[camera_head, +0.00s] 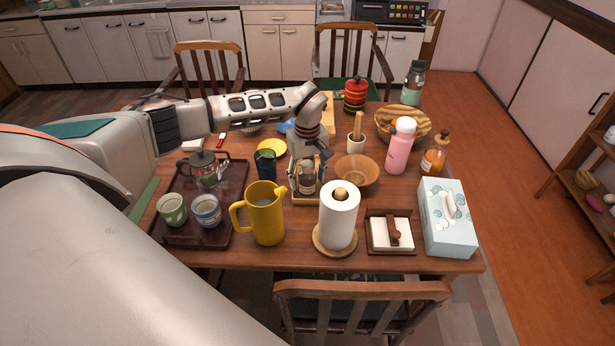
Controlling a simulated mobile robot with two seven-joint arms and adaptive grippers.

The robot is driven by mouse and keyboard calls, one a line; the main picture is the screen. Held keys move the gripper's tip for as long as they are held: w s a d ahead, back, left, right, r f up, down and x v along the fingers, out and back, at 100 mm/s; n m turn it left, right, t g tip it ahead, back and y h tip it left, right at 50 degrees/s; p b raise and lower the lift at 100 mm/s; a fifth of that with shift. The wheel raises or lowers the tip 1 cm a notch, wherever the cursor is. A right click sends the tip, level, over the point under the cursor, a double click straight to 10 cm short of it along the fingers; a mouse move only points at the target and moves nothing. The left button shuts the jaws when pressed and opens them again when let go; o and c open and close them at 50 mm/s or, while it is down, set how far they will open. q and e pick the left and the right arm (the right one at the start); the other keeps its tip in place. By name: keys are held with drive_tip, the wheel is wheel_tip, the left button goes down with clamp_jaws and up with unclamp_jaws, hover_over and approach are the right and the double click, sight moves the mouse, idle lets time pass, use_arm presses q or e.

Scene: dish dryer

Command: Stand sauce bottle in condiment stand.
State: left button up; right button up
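A small dark sauce bottle (307,184) with a pale label stands upright, as far as I can see, within the light wooden condiment stand (309,201) near the table's middle. My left gripper (309,169) points down from above at the bottle's top, its fingers around or beside the neck. The gripper and wrist hide the bottle's top and the back of the stand. I cannot tell whether the fingers press on the bottle. My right gripper is out of the picture.
Close around the stand are a yellow pitcher (265,214), a paper towel roll (339,215), a wooden bowl (357,170) and a dark green-black container (266,167). A pink bottle (399,147) and an amber bottle (434,155) stand right. A dark tray (226,208) is left.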

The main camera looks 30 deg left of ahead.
use_arm(q)
drive_tip(key=shift+r, duration=0.15)
wheel_tip(320, 180, up, 12)
drive_tip(key=shift+f+p, duration=0.1)
drive_tip(key=shift+p, duration=0.35)
idle(0.5)
